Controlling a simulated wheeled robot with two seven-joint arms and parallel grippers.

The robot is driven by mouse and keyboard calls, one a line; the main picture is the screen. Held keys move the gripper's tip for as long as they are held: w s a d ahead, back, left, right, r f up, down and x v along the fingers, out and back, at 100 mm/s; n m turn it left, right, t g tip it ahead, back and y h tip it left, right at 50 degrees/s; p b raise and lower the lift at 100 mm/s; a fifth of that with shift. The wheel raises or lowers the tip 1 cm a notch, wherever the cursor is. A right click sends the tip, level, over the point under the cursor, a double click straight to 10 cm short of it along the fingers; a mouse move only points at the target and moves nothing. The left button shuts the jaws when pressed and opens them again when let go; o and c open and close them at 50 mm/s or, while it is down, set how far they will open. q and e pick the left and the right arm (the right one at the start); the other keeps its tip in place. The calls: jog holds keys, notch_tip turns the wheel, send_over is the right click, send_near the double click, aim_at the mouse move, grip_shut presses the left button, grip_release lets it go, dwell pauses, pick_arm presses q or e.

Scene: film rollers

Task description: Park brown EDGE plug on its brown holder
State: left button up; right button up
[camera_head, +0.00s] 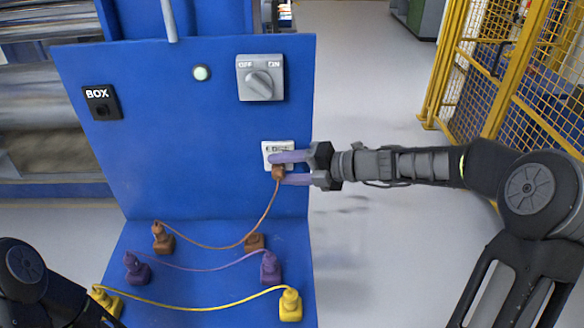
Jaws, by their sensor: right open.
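The brown EDGE plug (279,173) is at the white EDGE socket plate (269,147) on the upright blue panel. My right gripper (277,169) comes in from the right. Its purple fingers are apart, one above and one below the brown plug; I cannot tell whether they touch it. Most of the plate's label is covered. The brown holder (254,243) stands below on the blue ledge, with no plug seen on it. A brown cable (268,212) hangs from the plug and runs left to another brown plug (162,240). My left gripper is not seen.
Purple plugs (270,267) and yellow plugs (290,304) with cables sit on the ledge nearer me. The panel bears a black BOX socket (102,102), a grey rotary switch (260,78) and a round light (201,73). A yellow fence (500,75) stands at right.

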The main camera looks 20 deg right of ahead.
jog(key=shift+c, duration=0.2)
grip_shut()
dwell(0.3)
jog(key=shift+s, duration=0.2)
jog(key=shift+s+a, duration=0.2)
jog(key=shift+s, duration=0.55)
jog(key=shift+s+a, duration=0.2)
jog(key=shift+s, duration=0.5)
jog(key=shift+s+a, duration=0.2)
jog(key=shift+s, duration=0.55)
